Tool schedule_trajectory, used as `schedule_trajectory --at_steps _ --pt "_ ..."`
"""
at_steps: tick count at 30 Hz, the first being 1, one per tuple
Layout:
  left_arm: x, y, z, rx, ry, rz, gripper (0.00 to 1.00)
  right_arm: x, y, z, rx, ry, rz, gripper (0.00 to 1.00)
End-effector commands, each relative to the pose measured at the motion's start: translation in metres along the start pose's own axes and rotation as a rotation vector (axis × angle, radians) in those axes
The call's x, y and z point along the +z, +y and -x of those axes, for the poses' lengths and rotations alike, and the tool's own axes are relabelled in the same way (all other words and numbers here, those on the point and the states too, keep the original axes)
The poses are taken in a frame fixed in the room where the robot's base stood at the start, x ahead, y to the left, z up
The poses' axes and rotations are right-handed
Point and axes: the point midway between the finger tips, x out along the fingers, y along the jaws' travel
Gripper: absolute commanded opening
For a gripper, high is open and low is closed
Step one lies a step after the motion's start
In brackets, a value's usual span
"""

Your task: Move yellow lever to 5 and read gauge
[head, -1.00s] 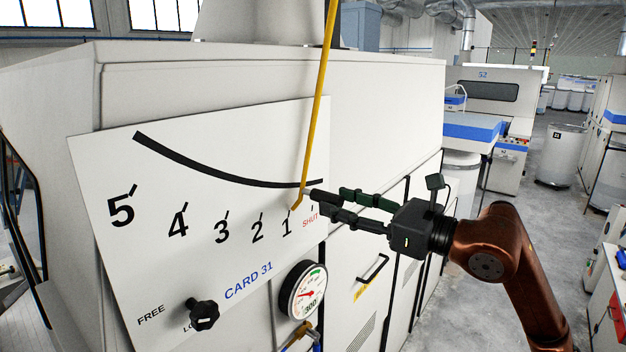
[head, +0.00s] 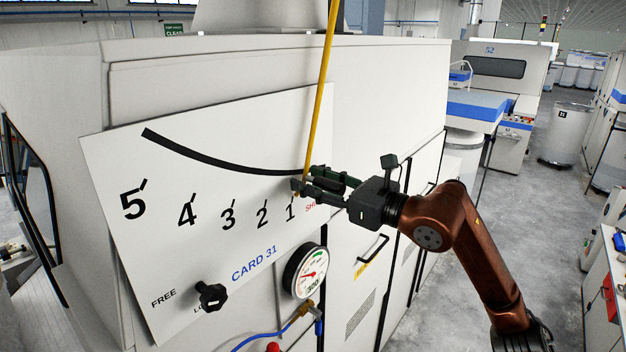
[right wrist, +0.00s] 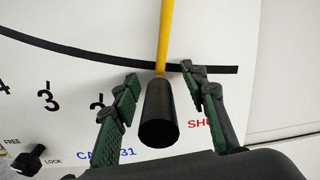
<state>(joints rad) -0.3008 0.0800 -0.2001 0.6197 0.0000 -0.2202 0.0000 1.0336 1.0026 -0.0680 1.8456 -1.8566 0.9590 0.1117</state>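The yellow lever (head: 321,95) hangs down in front of the CARD 31 scale plate (head: 150,240), its lower end near the 1 mark, beside SHUT. Its black handle (right wrist: 160,112) shows in the right wrist view. My right gripper (head: 303,183) is at the lever's lower end. In the right wrist view its fingers (right wrist: 165,100) stand open on either side of the handle, with gaps visible on both sides. The round gauge (head: 306,271) has a red needle and a green band at upper right; its exact reading is too small to tell. My left gripper is out of view.
A black knob (head: 211,296) sits between the FREE and LOCK labels, partly covering LOCK. A blue hose (head: 262,338) with a brass fitting runs below the gauge. A door handle (head: 374,248) is on the cabinet under my right arm.

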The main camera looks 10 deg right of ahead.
Motion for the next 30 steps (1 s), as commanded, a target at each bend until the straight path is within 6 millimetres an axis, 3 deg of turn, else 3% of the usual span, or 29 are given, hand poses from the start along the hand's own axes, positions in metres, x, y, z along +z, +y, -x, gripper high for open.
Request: schedule_trajectory --at_steps 17,27,30 --pt "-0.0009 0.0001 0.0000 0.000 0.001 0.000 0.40 0.0001 -0.0002 0.0002 0.000 0.000 0.000 0.00" --pt "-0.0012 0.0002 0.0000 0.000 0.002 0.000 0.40 0.0003 0.0001 0.0002 0.000 0.000 0.001 0.00" --pt "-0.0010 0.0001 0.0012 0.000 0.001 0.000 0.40 0.0044 0.0091 -0.0030 0.009 -0.002 -0.006 0.00"
